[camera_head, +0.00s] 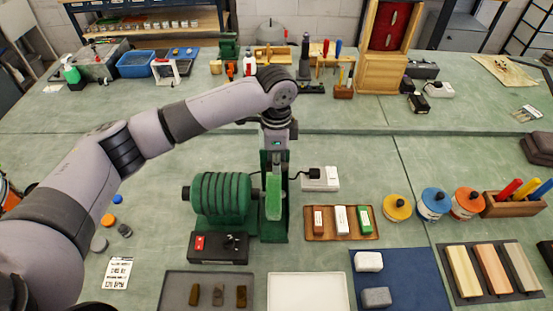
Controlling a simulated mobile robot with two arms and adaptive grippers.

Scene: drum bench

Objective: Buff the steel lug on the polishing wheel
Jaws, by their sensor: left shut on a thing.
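The polishing machine has a ribbed green motor (222,197) and a pale green wheel (273,197), seen edge-on within a dark green guard. My left arm reaches in from the left, and its gripper (276,150) points down just behind the wheel's top. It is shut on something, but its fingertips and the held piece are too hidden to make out. I cannot tell whether the piece touches the wheel. A grey tray (178,281) in front holds three small dark lugs (218,294); their metals are hard to tell. My right gripper is not in view.
A control box (218,247) with a red switch sits before the motor. An empty white tray (309,291) lies at the front. Right of the wheel are a wooden tray (343,236) with three compound bars, several lidded tins (433,204) and a blue mat (411,275) with two blocks.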

